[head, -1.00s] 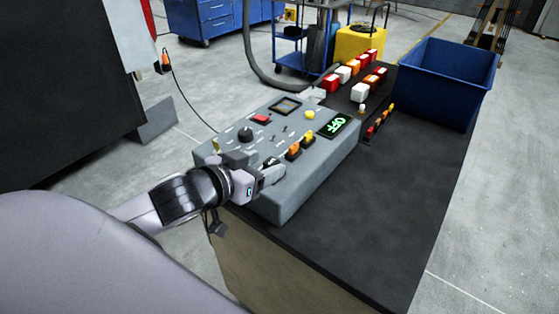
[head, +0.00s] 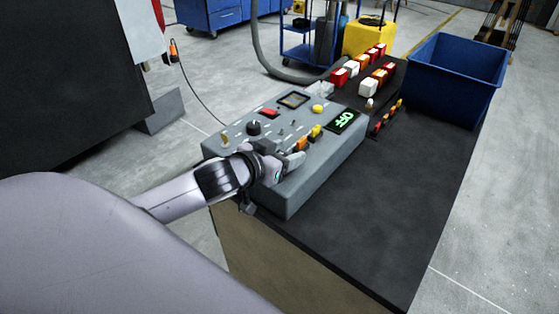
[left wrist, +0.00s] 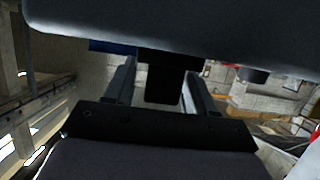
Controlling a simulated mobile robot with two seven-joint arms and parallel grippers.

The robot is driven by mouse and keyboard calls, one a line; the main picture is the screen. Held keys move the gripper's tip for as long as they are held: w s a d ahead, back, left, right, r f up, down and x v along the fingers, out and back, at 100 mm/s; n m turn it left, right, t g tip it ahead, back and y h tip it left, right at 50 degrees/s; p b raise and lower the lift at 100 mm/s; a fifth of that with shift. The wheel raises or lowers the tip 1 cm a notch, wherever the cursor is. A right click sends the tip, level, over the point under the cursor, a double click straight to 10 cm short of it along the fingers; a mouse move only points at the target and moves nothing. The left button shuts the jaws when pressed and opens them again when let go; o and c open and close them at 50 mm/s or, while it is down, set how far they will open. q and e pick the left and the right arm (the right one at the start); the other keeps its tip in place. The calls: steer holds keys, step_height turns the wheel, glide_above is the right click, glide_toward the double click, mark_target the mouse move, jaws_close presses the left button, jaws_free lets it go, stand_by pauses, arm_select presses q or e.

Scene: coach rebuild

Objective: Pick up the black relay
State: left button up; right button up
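The grey control box (head: 330,165) stands on the dark bench top, its display reading OFF. My left gripper (head: 296,160) is at the near end of the box's row of orange and yellow relays (head: 309,138). In the head view the gripper hides the black relay. In the left wrist view, a black block (left wrist: 163,82), which looks like the black relay, sits between the two fingers of my left gripper (left wrist: 160,92). The fingers are apart, with a gap visible on the block's left side; contact on the right is unclear. My right gripper is not in view.
A blue bin (head: 455,85) stands at the bench's far right. Red, white and orange blocks (head: 368,70) stand in rows behind the box. A black knob (head: 254,127) and a yellow button (head: 318,109) rise from the box top. The near right bench top (head: 390,210) is clear.

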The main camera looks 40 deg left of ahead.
arm_select(q)
steer(key=c, duration=0.8)
step_height(320, 180, up, 20)
